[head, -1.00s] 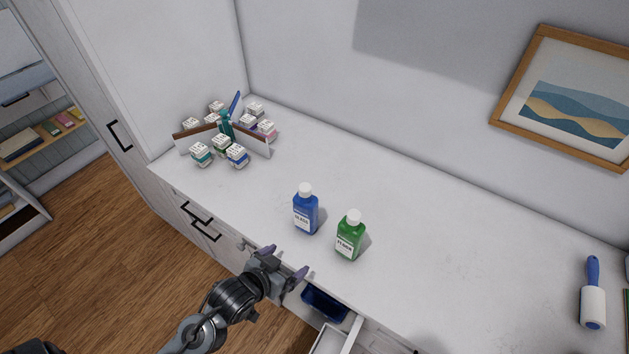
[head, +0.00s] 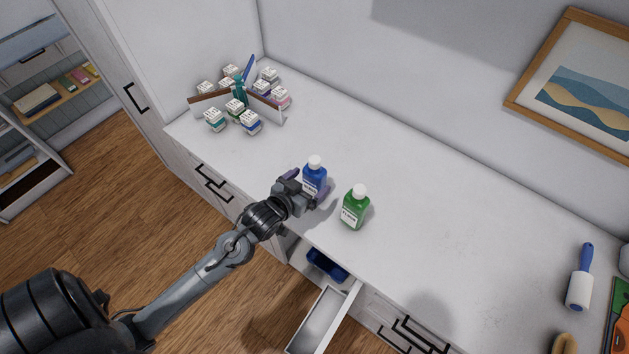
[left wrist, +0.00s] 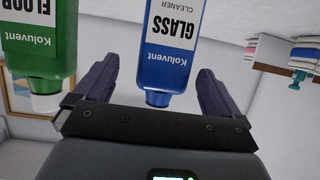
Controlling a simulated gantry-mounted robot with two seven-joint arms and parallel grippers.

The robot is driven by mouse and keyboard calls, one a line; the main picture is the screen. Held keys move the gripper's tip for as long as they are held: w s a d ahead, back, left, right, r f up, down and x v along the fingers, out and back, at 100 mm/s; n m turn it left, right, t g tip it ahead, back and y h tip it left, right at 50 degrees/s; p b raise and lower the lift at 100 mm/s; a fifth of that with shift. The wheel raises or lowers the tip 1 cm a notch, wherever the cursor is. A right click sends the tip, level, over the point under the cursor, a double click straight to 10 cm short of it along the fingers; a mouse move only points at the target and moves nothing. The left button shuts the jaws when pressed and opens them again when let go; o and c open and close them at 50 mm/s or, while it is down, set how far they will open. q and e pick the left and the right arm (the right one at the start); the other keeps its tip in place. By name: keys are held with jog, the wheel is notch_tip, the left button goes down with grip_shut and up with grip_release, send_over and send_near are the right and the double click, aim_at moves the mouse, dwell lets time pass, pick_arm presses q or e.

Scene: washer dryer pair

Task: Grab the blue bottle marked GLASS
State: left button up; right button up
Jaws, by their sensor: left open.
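The blue bottle marked GLASS (head: 315,176) stands upright on the white counter, with a white cap. In the left wrist view the blue bottle (left wrist: 168,50) appears upside down, its label reading GLASS CLEANER. My left gripper (head: 307,187) is open, with its purple fingers on either side of the blue bottle. In the left wrist view a gap shows between each finger and the bottle. The gripper hides the bottle's lower part in the head view. My right gripper is not in view.
A green bottle marked FLOOR (head: 354,208) stands close to the right of the blue one. A divided rack with several small labelled jars (head: 236,110) is at the back left. An open drawer (head: 326,315) sticks out below. A lint roller (head: 580,285) lies far right.

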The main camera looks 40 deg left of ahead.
aim_at(310, 179)
pick_arm(q)
jog(key=x, duration=0.3)
jog(key=shift+w+a, duration=0.2)
jog(key=shift+a, duration=0.15)
jog(key=shift+w+f, duration=0.2)
jog(key=shift+w, duration=0.2)
jog(key=shift+c, duration=0.3)
jog(key=shift+r, duration=0.1)
jog(key=c, duration=1.4)
